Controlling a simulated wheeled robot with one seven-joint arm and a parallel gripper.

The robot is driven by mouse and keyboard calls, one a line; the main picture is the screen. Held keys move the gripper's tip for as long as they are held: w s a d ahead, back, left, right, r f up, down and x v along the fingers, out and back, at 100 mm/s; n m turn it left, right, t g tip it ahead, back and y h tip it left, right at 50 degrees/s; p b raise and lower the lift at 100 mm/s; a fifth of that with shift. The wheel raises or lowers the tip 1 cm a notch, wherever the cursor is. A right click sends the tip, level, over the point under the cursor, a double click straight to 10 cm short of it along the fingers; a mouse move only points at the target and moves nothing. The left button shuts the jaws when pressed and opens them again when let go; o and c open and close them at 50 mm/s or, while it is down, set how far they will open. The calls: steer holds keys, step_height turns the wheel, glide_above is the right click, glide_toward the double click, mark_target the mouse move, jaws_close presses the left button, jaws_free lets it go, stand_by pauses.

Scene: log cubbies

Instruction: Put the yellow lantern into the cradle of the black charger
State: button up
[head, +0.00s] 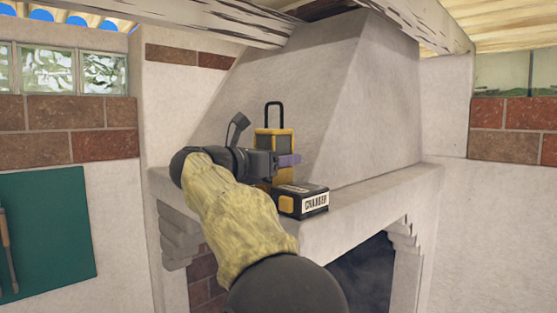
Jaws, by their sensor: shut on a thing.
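The yellow lantern (273,137) has a dark front and a tall black loop handle, and it stands upright above the mantel. My gripper (287,160) reaches across the lantern's front from the left and is shut on it. The gripper hides part of the lantern's middle, and a little yellow shows below the fingers.
The pale mantel shelf (375,187) runs right from the charger and is clear there. The sloping chimney hood (352,115) rises close behind. The dark fireplace opening (365,275) is below. A green board (55,230) hangs on the left wall.

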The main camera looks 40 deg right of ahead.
steer(key=o, duration=1.7)
steer(key=shift+a+f, duration=0.1)
steer(key=shift+a, duration=0.05)
steer(key=a+b, duration=0.1)
steer(key=a, duration=0.4)
steer(key=s+a+b, duration=0.1)
steer(key=a+b, duration=0.1)
steer(key=a, duration=0.4)
steer(key=a+b, duration=0.1)
steer(key=a, duration=0.5)
steer(key=shift+s+b, duration=0.25)
steer(key=shift+b, duration=0.15)
